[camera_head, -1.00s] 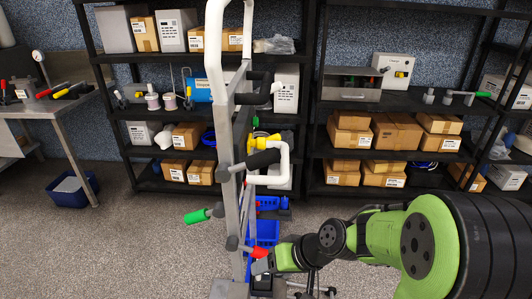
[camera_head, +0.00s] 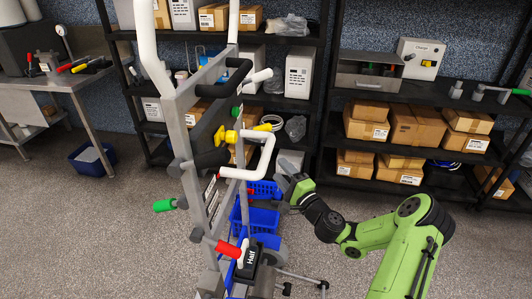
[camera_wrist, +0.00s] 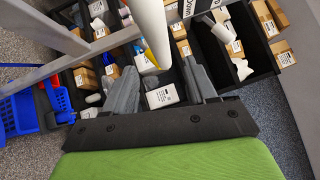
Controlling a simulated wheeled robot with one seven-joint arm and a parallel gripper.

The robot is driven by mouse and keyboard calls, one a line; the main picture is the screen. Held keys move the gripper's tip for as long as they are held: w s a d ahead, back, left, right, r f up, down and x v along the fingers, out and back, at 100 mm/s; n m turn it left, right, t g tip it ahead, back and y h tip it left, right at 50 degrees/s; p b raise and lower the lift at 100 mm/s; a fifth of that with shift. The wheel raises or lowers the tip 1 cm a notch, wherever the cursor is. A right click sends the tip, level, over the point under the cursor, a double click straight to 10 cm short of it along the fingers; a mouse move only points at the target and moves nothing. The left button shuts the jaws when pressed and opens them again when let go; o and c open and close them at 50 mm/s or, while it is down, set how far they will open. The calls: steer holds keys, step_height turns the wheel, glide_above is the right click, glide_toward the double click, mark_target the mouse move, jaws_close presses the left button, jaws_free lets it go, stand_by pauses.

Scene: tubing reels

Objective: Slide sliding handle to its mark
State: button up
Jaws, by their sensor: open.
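A grey upright frame (camera_head: 178,125) carries several handles, and I cannot tell for sure which one slides. A bent white handle (camera_head: 267,158) sticks out on its right side. A red handle (camera_head: 229,249) is low down, beside a black block labelled "Half" (camera_head: 250,262). A yellow knob (camera_head: 231,136) and a green grip (camera_head: 164,206) are also on it. My gripper (camera_head: 283,176) is open and empty, right of the bent white handle. In the wrist view, a white tube (camera_wrist: 148,28) reaches down between the open fingers of my gripper (camera_wrist: 158,72), with no visible grip on it.
Blue baskets (camera_head: 254,218) stand behind the frame, low down. Black shelves (camera_head: 420,158) with cardboard boxes line the back wall. A metal workbench (camera_head: 68,85) is at the left, with a blue bin (camera_head: 92,158) on the floor. The floor at front left is clear.

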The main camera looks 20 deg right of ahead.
mark_target(267, 155)
steer(key=p+x, duration=0.1)
steer(key=x, duration=0.8)
steer(key=shift+a, duration=0.1)
jaws_close()
